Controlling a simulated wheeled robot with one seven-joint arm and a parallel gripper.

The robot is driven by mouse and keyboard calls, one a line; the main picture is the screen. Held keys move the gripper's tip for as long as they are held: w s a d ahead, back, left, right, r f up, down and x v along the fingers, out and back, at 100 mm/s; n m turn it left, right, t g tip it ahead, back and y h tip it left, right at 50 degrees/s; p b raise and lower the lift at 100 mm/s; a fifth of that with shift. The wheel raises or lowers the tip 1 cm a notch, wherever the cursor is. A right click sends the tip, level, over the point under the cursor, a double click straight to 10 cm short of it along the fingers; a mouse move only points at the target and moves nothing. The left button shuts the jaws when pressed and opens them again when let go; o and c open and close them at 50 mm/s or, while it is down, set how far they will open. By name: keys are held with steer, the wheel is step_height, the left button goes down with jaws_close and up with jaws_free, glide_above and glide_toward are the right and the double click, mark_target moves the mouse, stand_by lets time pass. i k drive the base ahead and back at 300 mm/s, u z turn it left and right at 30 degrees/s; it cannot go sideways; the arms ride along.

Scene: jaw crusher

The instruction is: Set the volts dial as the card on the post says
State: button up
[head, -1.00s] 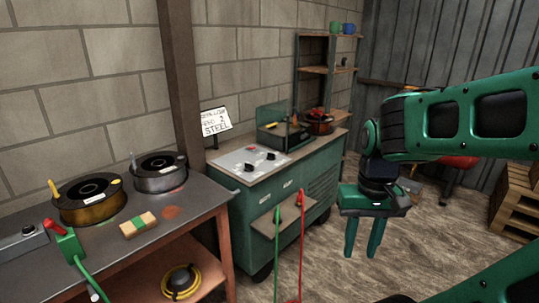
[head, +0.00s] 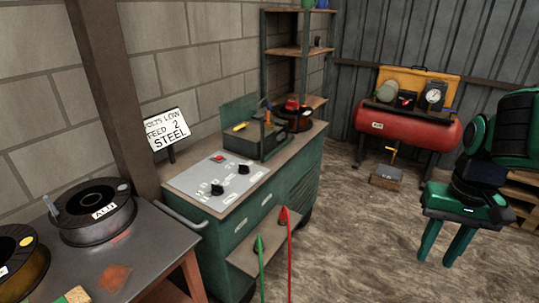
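The card (head: 167,130) on its short post stands behind the green machine and reads "VOLTS LOW", "FEED 2", "STEEL", partly small and tilted. The machine's pale sloped panel (head: 205,172) carries a red switch (head: 219,157) and two black dials: one at the left front (head: 217,190) and one at the right back (head: 244,169). Their labels are too small to read, so I cannot tell which is volts or where they point. My gripper (head: 447,243) hangs at the far right, fingers downward and apart, empty, well away from the panel.
A bench with wire spools (head: 92,212) stands at the left. A small shelf (head: 258,256) with green and red cable handles juts from the machine's front. A red compressor (head: 410,125) stands at the back. Open floor lies between the machine and my gripper.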

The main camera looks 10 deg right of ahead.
mark_target(244, 170)
steer(key=u, duration=0.2)
steer(key=i, duration=1.1)
steer(key=u, duration=0.65)
